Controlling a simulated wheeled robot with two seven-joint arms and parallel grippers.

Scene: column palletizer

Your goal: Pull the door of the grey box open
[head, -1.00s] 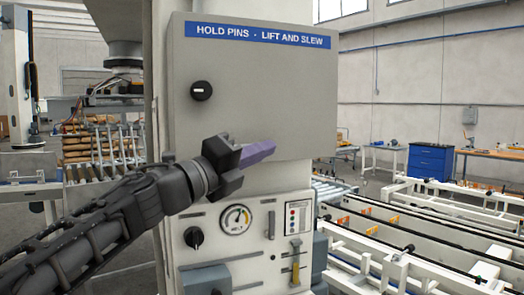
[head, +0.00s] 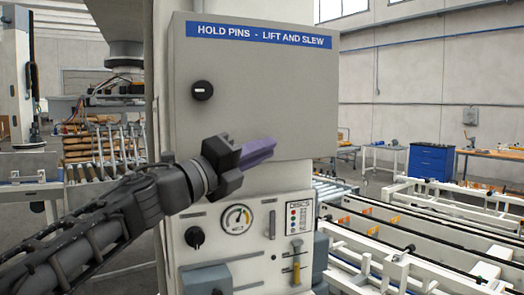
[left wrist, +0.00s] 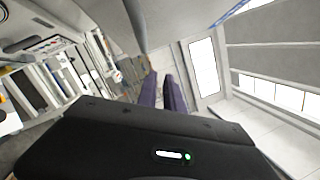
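The grey box (head: 265,85) is on the pale column, with a blue label reading "HOLD PINS - LIFT AND SLEW" across its top. Its door looks shut, and a black round knob (head: 202,91) is on the left side of its face. My left gripper (head: 262,150) is in front of the box's lower part, below and right of the knob, its purple fingers pointing right. In the left wrist view the two fingers (left wrist: 163,94) stand a little apart with nothing between them. I cannot tell whether they touch the box. My right gripper is not in view.
Below the box is a control panel (head: 255,235) with a gauge, a dark knob and small levers. White conveyor frames (head: 400,240) fill the right. A blue cabinet (head: 431,162) and benches stand further back. A rack with brown rolls (head: 90,150) is at the left.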

